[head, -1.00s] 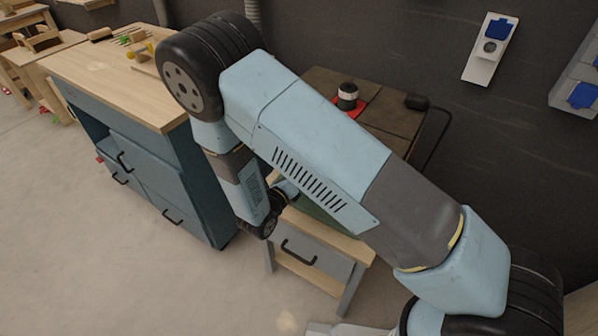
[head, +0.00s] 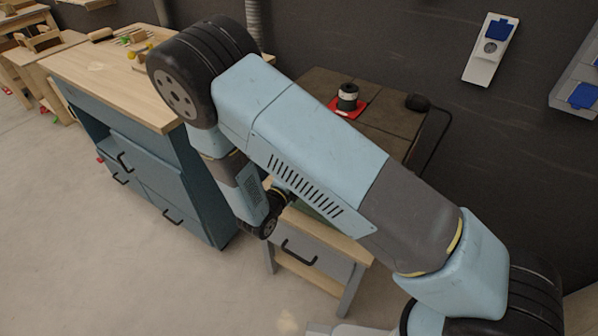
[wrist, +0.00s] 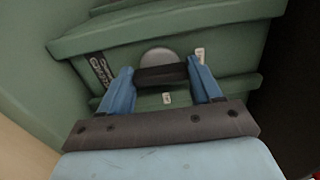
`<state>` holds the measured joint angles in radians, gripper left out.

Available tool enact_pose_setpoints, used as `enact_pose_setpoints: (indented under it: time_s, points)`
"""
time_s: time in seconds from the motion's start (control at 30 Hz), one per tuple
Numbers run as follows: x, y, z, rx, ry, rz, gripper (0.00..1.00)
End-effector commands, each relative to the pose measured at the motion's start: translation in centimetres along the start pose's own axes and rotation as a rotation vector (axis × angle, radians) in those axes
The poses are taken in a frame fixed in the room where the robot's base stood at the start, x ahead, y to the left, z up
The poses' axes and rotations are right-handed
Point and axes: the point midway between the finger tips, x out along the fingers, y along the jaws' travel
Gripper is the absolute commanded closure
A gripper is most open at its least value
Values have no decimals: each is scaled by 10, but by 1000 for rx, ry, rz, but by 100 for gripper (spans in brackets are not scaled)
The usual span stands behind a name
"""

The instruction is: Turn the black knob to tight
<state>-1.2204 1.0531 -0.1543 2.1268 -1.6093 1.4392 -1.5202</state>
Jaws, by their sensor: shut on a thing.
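The black knob (wrist: 161,75) is a dark bar in front of a round grey disc (wrist: 157,55) on a green panel (wrist: 222,62), in the wrist view. My gripper (wrist: 163,80) has its two blue fingers on either side of the bar, shut on its ends. A white label (wrist: 200,56) sits right of the disc, and a smaller one (wrist: 166,98) lies below the knob. Their writing is too small to read. A dark plate with light lettering (wrist: 101,69) is at the left. In the head view my arm hides the knob and the fingers.
A small table with a drawer (head: 312,259) stands under my arm. A blue cabinet with a wooden top (head: 108,80) is at its left. Behind is a dark bench (head: 393,117) with a black-and-white jar (head: 347,97) on a red mat. Open floor lies in front.

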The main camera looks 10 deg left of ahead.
Motion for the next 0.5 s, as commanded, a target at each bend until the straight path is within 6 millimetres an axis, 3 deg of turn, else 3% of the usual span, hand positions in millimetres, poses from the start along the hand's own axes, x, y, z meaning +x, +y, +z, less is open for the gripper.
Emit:
enact_pose_setpoints:
  time_s: [0.5]
  points:
    - [-1,2,2,-27,-5,5,67]
